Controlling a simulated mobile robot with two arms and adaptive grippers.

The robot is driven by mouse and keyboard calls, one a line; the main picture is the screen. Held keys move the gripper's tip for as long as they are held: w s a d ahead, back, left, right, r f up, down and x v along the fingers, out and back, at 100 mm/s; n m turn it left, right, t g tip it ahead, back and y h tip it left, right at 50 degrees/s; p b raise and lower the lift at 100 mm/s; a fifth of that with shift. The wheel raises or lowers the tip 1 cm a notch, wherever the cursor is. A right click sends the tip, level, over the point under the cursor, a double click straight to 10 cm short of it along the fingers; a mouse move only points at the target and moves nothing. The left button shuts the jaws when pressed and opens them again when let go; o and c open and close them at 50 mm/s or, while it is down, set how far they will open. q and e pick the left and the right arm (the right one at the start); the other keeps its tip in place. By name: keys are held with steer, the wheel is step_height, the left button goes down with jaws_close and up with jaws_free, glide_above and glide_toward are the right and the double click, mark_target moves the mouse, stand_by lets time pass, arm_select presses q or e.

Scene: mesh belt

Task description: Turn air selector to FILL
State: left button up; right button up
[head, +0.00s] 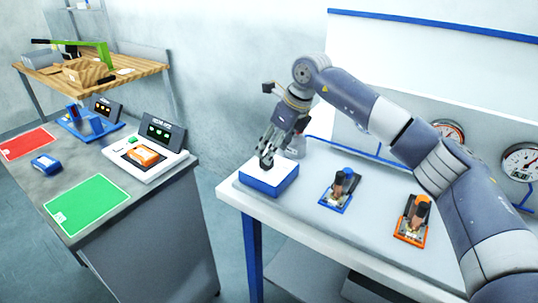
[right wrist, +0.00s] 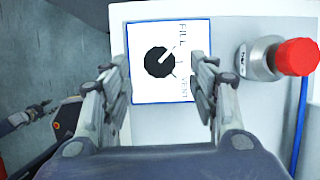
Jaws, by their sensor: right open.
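The air selector is a blue-edged box (head: 266,181) with a white top, at the near left of the white bench in the head view. In the right wrist view its black round knob (right wrist: 158,62) sits on a white plate (right wrist: 143,91) lettered FILL and VENT. The knob's white pointer slants to the upper right, on the FILL side. My right gripper (head: 267,161) is open above the selector. Its fingers (right wrist: 163,75) stand on either side of the knob, with a gap all round it. A grey gripper-like part (right wrist: 30,114), perhaps my left gripper, shows small at the left edge.
A metal fitting with a red knob (right wrist: 297,57) stands close to the right of the selector in the wrist view. Blue (head: 337,190) and orange (head: 412,220) clamp-like devices are farther right. Gauges (head: 520,161) are on the back panel. A grey counter (head: 128,191) stands left.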

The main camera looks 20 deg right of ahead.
steer(key=v, duration=0.7)
steer(key=shift+s+r, duration=0.2)
steer(key=shift+r, duration=0.1)
steer(key=shift+d, duration=0.1)
